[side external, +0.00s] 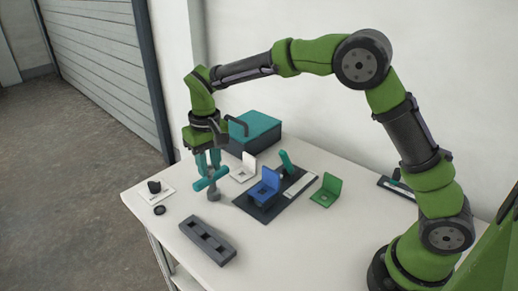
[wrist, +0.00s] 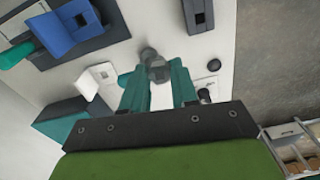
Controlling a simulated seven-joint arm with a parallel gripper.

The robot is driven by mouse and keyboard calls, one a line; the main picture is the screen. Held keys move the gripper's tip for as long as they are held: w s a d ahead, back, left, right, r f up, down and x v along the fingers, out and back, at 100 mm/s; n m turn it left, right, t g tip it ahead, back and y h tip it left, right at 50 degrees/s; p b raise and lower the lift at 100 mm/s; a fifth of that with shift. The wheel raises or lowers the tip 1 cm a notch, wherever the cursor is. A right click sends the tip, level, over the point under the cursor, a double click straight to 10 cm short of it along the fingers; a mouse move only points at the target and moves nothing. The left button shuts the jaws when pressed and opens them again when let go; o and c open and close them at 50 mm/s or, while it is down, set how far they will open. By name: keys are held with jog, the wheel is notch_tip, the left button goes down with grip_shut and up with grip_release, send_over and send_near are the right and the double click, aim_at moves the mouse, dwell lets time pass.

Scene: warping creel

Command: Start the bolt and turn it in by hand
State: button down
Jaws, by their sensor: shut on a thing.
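A grey bolt (wrist: 157,68) is between the teal fingertips of my gripper (wrist: 158,78), which is shut on it. In the side view my gripper (side external: 209,180) hangs over the table's left part, and the grey bolt (side external: 213,194) shows just below the fingers. The bolt is left of the blue bracket (side external: 266,186) and apart from it. The blue bracket, also in the wrist view (wrist: 72,22), stands on a dark base plate (side external: 252,208). I cannot make out the bolt's thread or the hole it fits.
A dark slotted block (side external: 208,241) lies at the front. A white bracket (side external: 244,167), green bracket (side external: 325,190) and teal box (side external: 255,133) stand around the plate. A black ring (side external: 159,210) and a black knob on a white card (side external: 154,188) are near the left edge.

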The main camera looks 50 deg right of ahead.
jog(key=s+d+r, duration=0.1)
jog(key=s+d, duration=0.2)
jog(key=d, duration=0.4)
jog(key=shift+n, duration=0.7)
jog(key=shift+s+d+f, duration=0.65)
jog(key=shift+d+f, duration=0.1)
jog(key=shift+f, duration=0.25)
jog(key=shift+s+d+f, duration=0.7)
jog(key=shift+d+f, duration=0.05)
jog(key=shift+f, duration=0.3)
jog(key=shift+s+d+f, duration=0.65)
jog(key=shift+d+f, duration=0.1)
jog(key=shift+f, duration=0.25)
jog(key=shift+f, duration=0.45)
jog(key=shift+f, duration=0.5)
jog(key=shift+f, duration=0.85)
